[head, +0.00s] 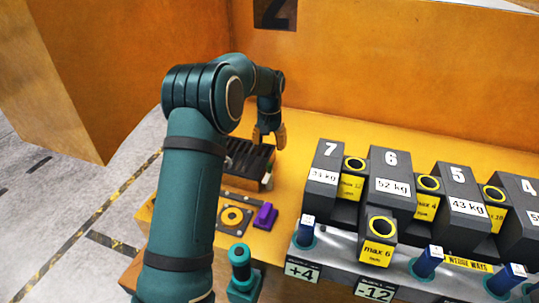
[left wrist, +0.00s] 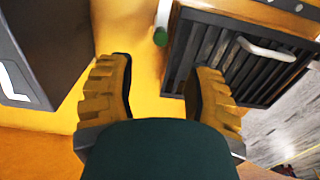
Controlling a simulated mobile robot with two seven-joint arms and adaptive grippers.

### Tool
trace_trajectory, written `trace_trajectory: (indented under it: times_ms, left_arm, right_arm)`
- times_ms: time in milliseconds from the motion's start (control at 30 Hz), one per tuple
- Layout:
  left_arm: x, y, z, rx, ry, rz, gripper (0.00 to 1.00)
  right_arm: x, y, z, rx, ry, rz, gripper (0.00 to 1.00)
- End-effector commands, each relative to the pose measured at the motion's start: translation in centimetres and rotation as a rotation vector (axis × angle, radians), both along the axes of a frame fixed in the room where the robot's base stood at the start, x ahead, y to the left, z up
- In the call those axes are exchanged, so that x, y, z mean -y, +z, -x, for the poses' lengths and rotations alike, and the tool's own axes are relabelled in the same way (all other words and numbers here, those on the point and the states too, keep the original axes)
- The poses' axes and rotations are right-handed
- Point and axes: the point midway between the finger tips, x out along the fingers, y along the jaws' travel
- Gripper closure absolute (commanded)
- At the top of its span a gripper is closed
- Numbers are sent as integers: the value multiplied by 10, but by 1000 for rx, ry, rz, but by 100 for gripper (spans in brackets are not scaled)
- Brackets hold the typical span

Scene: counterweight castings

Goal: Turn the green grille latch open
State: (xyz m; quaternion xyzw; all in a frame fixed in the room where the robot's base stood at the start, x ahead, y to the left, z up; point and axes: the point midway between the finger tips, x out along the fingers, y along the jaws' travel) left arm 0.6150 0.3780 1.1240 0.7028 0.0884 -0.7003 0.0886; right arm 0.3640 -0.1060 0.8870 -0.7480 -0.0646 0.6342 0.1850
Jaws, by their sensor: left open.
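The dark slatted grille (head: 243,154) sits on the yellow bench, partly hidden behind my left arm in the head view. In the left wrist view the grille (left wrist: 228,62) fills the upper right, with a pale curved handle on it. The latch (left wrist: 160,37) shows there as a green tip on a grey lever, beside the grille's left edge. My left gripper (head: 269,138) is open over the grille's far side. In the wrist view its two yellow fingers (left wrist: 162,66) stand apart and nothing is between them. The latch lies ahead of the gap between the fingertips, apart from them. My right gripper is out of view.
Dark numbered weights (head: 391,185) stand in a row to the right, with yellow-labelled blocks (head: 379,240) among them. A purple block (head: 265,216) and a yellow ring (head: 232,217) are nearer. A teal post (head: 240,265) stands in front. An orange wall (head: 380,70) rises behind.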

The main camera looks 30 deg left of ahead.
Motion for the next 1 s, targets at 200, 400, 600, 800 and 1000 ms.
trace_trajectory:
  times_ms: [200,400,600,800,1000]
  left_arm:
    - [0,20,-1,1,-1,0,48]
    - [0,23,0,1,-1,0,48]
    - [0,22,0,1,0,0,48]
    - [0,22,0,1,0,0,48]
    - [0,22,0,0,-1,0,48]
  right_arm:
    - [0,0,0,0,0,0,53]
    - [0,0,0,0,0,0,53]
    - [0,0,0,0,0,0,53]
    - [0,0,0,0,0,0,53]
    - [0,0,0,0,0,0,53]
